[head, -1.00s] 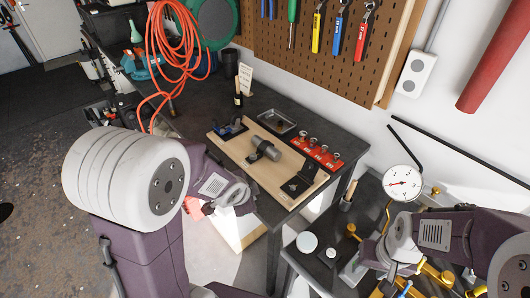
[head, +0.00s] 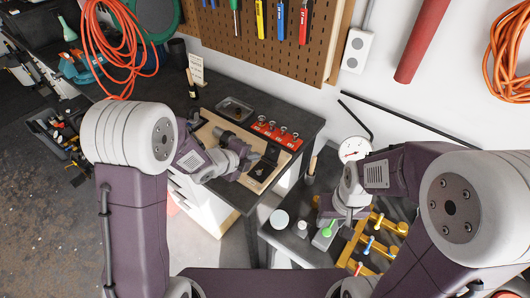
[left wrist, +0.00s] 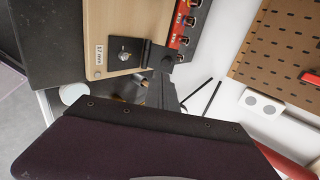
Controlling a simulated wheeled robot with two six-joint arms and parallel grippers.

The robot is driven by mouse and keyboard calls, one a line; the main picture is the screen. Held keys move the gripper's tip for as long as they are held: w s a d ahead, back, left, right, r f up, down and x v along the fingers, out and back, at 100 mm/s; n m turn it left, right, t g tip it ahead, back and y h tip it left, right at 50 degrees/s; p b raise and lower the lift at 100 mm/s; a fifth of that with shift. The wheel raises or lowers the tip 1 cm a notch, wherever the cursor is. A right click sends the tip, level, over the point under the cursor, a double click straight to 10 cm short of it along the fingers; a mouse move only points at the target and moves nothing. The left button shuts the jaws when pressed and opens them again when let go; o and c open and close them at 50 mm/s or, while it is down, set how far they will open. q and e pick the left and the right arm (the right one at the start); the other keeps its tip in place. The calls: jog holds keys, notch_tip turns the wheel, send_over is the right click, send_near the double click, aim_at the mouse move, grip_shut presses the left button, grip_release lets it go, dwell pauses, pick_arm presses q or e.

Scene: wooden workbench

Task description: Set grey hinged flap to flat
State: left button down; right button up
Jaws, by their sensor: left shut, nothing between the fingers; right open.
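The grey hinged flap (head: 271,154) is dark and stands raised from its base plate (head: 262,171), near the right end of the wooden board. My right gripper (head: 345,212) is open over the lower bench, away from the flap.
The wooden board (head: 206,137) lies on the dark workbench, partly hidden by my left arm. A red rack (head: 275,133) with several knobs stands behind the flap, and a metal tray (head: 235,108) behind the board. A dial gauge (head: 354,149) and brass fittings (head: 374,240) crowd the lower bench.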

aim_at(270, 152)
pick_arm(q)
jog(key=x, duration=0.2)
jog(key=p+x, duration=0.1)
jog(key=x, duration=0.4)
jog(key=shift+w+d+r+p, duration=0.2)
jog(key=shift+w+d+p, duration=0.15)
jog(key=shift+w, duration=0.15)
jog(key=shift+r, duration=0.1)
